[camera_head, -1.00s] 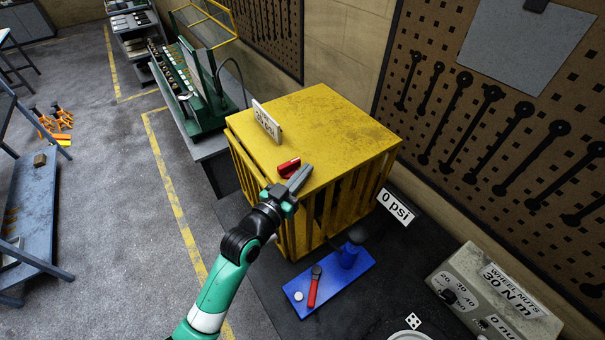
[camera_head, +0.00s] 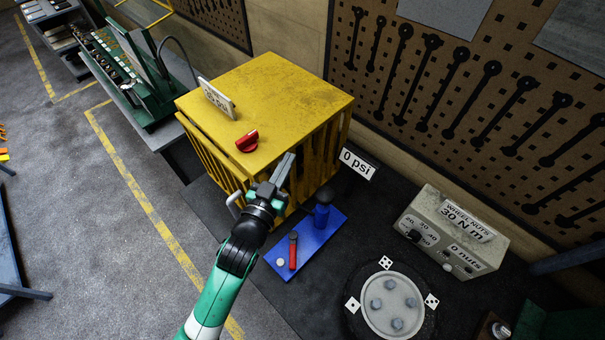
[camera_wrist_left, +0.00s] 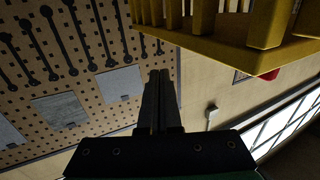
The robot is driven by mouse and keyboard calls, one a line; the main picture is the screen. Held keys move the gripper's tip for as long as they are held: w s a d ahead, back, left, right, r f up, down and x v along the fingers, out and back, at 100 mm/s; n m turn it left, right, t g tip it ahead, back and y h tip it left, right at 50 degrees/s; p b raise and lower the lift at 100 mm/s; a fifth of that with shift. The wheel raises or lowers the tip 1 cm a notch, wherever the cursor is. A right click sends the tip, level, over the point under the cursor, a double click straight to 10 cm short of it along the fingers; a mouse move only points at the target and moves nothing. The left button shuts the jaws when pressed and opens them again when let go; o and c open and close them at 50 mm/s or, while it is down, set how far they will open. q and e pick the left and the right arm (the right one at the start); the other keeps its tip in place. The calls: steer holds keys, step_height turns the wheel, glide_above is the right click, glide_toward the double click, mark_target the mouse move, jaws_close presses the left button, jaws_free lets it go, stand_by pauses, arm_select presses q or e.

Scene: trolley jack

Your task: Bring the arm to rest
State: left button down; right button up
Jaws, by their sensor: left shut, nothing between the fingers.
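My left gripper (camera_head: 277,178) is shut and empty. In the head view it shows in front of the right front part of the yellow slatted cage (camera_head: 270,90), pointing up and to the right. In the left wrist view its two dark fingers (camera_wrist_left: 160,95) lie together, with nothing between them. The yellow slats of the cage show above and to the right of them in that view. Whether the gripper touches the cage cannot be told. My right gripper is not in view.
A red knob (camera_head: 247,141) and a sign plate (camera_head: 216,98) are on the cage top. Beside it lie a blue plate (camera_head: 312,243) with a red-handled lever (camera_head: 293,252), a "0 psi" sign (camera_head: 357,163), a grey control box (camera_head: 450,235) and a round wheel hub (camera_head: 390,303). A pegboard (camera_head: 480,100) stands behind.

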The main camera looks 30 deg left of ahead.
arm_select(q)
steer(key=d, duration=0.1)
steer(key=s+d+b, duration=0.1)
steer(key=d, duration=0.3)
steer(key=shift+s+f, duration=0.1)
steer(key=shift+s, duration=0.2)
